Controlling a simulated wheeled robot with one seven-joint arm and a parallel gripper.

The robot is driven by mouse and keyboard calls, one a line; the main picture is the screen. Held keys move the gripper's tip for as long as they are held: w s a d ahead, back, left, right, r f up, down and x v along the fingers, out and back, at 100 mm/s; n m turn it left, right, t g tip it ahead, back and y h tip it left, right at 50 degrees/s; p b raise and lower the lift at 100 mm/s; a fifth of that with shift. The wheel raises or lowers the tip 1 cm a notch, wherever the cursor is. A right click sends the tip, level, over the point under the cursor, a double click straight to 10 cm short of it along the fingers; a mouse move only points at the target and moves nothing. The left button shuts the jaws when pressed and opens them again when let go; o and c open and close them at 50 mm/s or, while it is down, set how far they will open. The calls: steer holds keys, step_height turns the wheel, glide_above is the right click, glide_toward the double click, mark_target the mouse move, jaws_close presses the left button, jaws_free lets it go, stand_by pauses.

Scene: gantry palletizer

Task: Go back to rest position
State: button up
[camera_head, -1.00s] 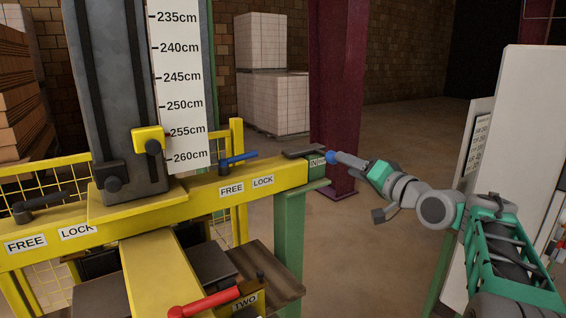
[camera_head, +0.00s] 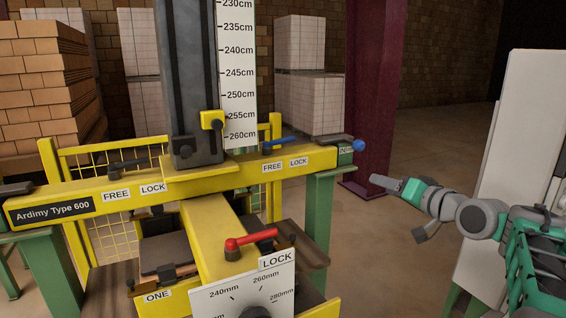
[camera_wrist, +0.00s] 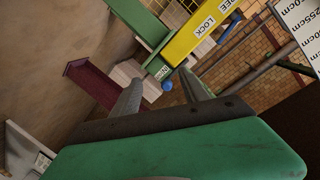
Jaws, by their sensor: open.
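My gripper (camera_head: 376,180) is at the right in the head view, apart from the yellow gantry beam (camera_head: 232,172) and pointing toward its right end. A blue ball knob (camera_head: 358,145) sits at that beam end, a short gap from my fingertips. In the wrist view my gripper (camera_wrist: 165,88) has its two grey fingers spread. The blue knob (camera_wrist: 167,86) shows beyond and between them, with nothing held.
A red lever (camera_head: 250,240) and a dial plate (camera_head: 245,295) are on the lower front. A pale panel (camera_head: 520,150) stands at the right. A dark red column (camera_head: 372,90) rises behind the beam. Open floor (camera_head: 430,140) lies at the back right.

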steer(key=s+d+f+m+g+h, duration=0.15)
steer(key=s+d+f+g, duration=0.3)
steer(key=f, duration=0.75)
steer(key=s+d+f+g+h, duration=0.3)
steer(key=s+f, duration=0.3)
steer(key=f, duration=0.6)
steer(key=s+a+f+g+h, duration=0.1)
steer(key=s+a+f+g, duration=0.25)
steer(key=s, duration=0.65)
steer(key=s+a+f+g+h, duration=0.1)
steer(key=s+a+f+g, duration=0.25)
steer(key=s, duration=0.65)
steer(key=a+r+n+t, duration=0.3)
steer(key=a+r+n, duration=0.1)
steer(key=a, duration=0.7)
steer(key=shift+w+r, duration=0.2)
steer(key=shift+r, duration=0.45)
